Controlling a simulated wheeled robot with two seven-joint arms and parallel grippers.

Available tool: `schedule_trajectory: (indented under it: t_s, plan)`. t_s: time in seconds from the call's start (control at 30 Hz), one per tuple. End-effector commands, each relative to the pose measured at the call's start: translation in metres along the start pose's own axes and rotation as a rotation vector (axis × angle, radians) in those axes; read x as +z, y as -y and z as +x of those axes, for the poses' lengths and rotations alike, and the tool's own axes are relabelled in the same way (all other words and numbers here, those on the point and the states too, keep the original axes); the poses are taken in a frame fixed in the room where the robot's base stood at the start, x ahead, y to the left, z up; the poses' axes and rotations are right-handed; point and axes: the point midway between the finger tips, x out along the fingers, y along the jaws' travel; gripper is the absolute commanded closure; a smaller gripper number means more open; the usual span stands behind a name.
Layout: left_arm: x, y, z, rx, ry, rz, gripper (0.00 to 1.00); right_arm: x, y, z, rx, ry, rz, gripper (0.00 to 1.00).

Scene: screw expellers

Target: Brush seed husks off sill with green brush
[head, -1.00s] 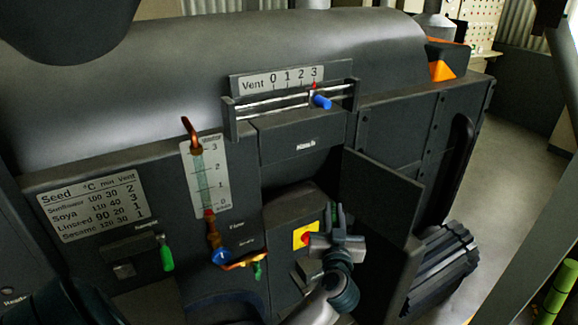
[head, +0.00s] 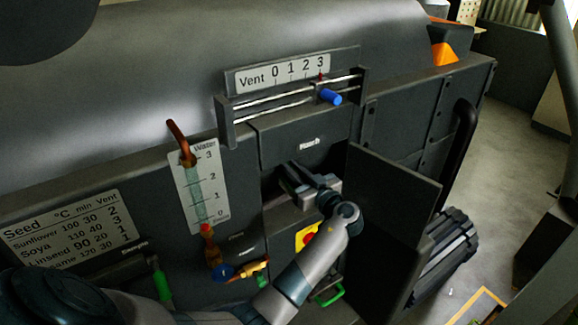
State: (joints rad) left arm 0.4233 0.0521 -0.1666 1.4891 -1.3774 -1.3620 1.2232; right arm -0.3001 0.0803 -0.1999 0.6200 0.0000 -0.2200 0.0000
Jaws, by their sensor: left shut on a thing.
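My left gripper (head: 288,176) reaches into the dark opening on the front of the press, just below the vent panel. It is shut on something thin. In the earlier view a green piece showed at its jaws, which fits the green brush; now the jaws and the front of the machine hide it. The sill is the dark ledge (head: 284,217) under the opening, partly covered by my gripper and wrist. I cannot make out any seed husks on it. My right gripper is out of view.
An open dark door (head: 395,200) stands just right of my left wrist. A vent slider with a blue knob (head: 330,96) is above. A water gauge (head: 200,185) with copper pipes is to the left. A green handle (head: 330,295) shows below my forearm.

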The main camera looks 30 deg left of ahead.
Motion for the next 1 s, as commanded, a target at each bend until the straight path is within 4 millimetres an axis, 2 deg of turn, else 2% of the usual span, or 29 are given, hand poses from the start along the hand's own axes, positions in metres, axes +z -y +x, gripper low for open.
schedule_trajectory:
  t_s: [0.37,1.0]
  plan:
    - [0.004,0.0,0.0,0.001,0.0,0.0,1.0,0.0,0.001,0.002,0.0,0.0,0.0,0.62]
    - [0.049,0.0,0.0,0.001,-0.001,0.002,1.0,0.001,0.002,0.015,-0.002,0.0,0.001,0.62]
